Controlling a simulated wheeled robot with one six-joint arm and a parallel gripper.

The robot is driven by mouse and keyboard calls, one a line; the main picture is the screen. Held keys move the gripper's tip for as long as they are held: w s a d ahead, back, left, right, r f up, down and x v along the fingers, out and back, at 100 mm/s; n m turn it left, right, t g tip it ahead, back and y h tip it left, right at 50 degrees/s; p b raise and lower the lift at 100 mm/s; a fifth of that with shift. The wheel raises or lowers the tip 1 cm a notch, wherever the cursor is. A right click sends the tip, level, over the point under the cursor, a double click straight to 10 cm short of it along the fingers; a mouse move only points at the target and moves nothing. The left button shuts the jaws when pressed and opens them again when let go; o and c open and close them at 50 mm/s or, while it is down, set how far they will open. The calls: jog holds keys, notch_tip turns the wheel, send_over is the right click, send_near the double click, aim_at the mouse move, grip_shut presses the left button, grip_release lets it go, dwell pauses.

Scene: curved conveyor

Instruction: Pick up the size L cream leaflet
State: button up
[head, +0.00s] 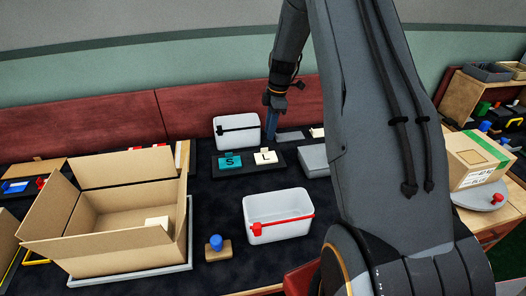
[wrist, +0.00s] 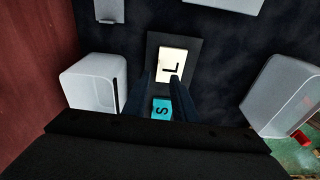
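The cream leaflet marked L (head: 265,157) stands on a dark holder (head: 246,170) beside a teal leaflet marked S (head: 230,162). In the wrist view the cream leaflet (wrist: 172,64) lies just beyond my fingertips, with the teal leaflet (wrist: 161,110) seen between the fingers. My gripper (head: 271,124) hangs above and behind the holder in the head view. In the wrist view my gripper (wrist: 162,78) shows two dark fingers apart with nothing held. The right fingertip overlaps the lower edge of the cream leaflet in that view; contact cannot be told.
A white bin with a black clasp (head: 236,132) stands behind the holder. A white bin with a red clasp (head: 278,217) is in front. An open cardboard box (head: 108,235) stands at left. A blue-knobbed stamp (head: 217,248) is near the front. Grey cases (head: 314,160) lie right of the holder.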

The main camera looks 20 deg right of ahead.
aim_at(266, 156)
jog(key=shift+w+a+f+p, duration=0.1)
jog(key=shift+a+f+p, duration=0.35)
jog(key=shift+f, duration=0.8)
jog(key=shift+w+a+f+p, duration=0.15)
jog(key=shift+f+p, duration=0.55)
jog(key=shift+f, duration=0.6)
jog(key=shift+w+a+f+p, duration=0.1)
jog(key=shift+a+f+p, duration=0.3)
jog(key=shift+f, duration=0.85)
jog(key=shift+d, duration=0.15)
grip_shut()
